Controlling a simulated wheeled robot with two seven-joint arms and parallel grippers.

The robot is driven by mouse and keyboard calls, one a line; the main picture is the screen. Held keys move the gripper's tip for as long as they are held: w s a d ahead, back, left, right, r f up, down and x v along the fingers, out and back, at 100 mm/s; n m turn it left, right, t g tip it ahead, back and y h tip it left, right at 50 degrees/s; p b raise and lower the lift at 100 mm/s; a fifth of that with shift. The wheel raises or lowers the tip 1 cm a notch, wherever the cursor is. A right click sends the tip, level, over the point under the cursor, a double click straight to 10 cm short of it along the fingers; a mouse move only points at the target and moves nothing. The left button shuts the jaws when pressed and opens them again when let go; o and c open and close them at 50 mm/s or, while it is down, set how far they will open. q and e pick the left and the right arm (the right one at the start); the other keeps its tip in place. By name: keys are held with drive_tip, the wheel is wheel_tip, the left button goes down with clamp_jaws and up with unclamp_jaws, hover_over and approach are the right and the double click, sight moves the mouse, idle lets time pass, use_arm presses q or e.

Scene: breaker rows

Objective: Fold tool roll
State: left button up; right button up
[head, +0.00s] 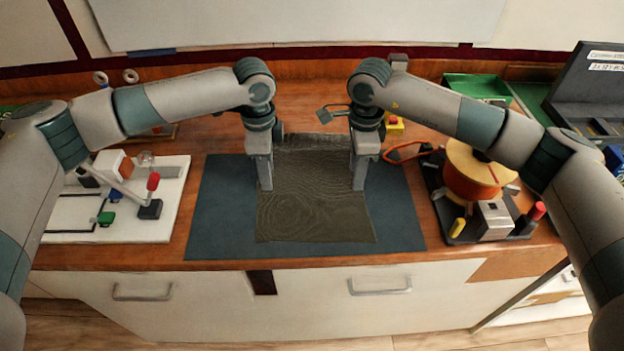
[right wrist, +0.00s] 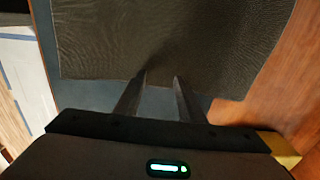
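The tool roll (head: 315,205) is a dark grey-brown cloth with a wavy pattern. It lies spread out on a blue-grey mat (head: 215,220). My left gripper (head: 266,188) points down at the cloth's left edge; whether its fingers are apart is hidden from this side. My right gripper (head: 359,188) points down at the cloth's right edge. In the right wrist view its two fingers (right wrist: 161,80) stand apart, with the cloth's edge (right wrist: 100,75) by their tips. No cloth shows clearly pinched in either gripper. The far part of the cloth lies between the two wrists.
A white board (head: 150,215) with small parts and a red-knobbed lever lies left of the mat. To the right, a dark tray (head: 462,225) holds an orange drum (head: 472,172) and small blocks. A green bin (head: 475,88) stands at the back right. The mat's front strip is clear.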

use_arm(q)
drive_tip(key=shift+f, duration=0.1)
drive_tip(key=shift+c, duration=0.2)
use_arm(e)
drive_tip(key=shift+c, duration=0.2)
use_arm(q)
clamp_jaws()
use_arm(e)
clamp_jaws()
use_arm(q)
drive_tip(key=shift+r, duration=0.2)
use_arm(e)
drive_tip(key=shift+r, duration=0.1)
